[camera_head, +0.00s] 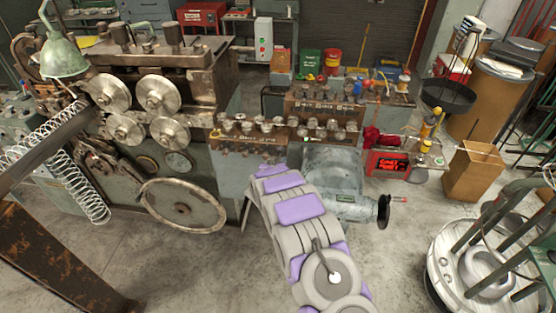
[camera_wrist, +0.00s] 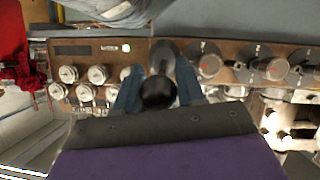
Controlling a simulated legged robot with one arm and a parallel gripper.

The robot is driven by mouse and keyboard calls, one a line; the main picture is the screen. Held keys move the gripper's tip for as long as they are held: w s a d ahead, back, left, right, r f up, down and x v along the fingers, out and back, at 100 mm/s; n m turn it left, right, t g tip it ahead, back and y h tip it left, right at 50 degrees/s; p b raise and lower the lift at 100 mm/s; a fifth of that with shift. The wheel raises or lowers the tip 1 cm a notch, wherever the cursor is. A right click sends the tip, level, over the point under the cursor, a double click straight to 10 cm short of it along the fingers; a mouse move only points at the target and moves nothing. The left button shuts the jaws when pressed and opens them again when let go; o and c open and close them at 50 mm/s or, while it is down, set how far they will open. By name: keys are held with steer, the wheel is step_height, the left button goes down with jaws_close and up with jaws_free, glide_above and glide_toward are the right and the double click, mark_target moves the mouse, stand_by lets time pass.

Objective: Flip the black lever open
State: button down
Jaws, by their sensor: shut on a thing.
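The black lever shows in the wrist view as a round black knob (camera_wrist: 158,93) with a grey shaft behind it, in front of the brown control panel (camera_wrist: 222,88). My gripper (camera_wrist: 158,88) has its two blue fingers on either side of the knob and is shut on it. The rest of the lever is mostly hidden, so its exact angle cannot be told. In the head view my purple and grey arm reaches to the lower edge of the control panel (camera_head: 284,132), and the arm hides the lever and fingers.
Several round dials (camera_wrist: 97,75) line the panel close to my fingers. A grey motor housing (camera_head: 334,172) stands just right of my arm. The coiler's large handwheel (camera_head: 183,205) is to the left. The concrete floor in front is clear.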

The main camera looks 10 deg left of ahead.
steer(key=shift+w+a+r+p, duration=0.1)
steer(key=shift+w+r+p, duration=0.05)
steer(key=shift+r+p, duration=0.35)
steer(key=shift+w+r+p, duration=0.15)
steer(key=shift+r+p, duration=0.25)
steer(key=shift+r, duration=0.1)
steer(key=c, duration=1.2)
jaws_free()
steer(key=o, duration=0.4)
steer(key=shift+a+f, duration=0.15)
steer(key=shift+f, duration=0.15)
steer(key=shift+s, duration=0.1)
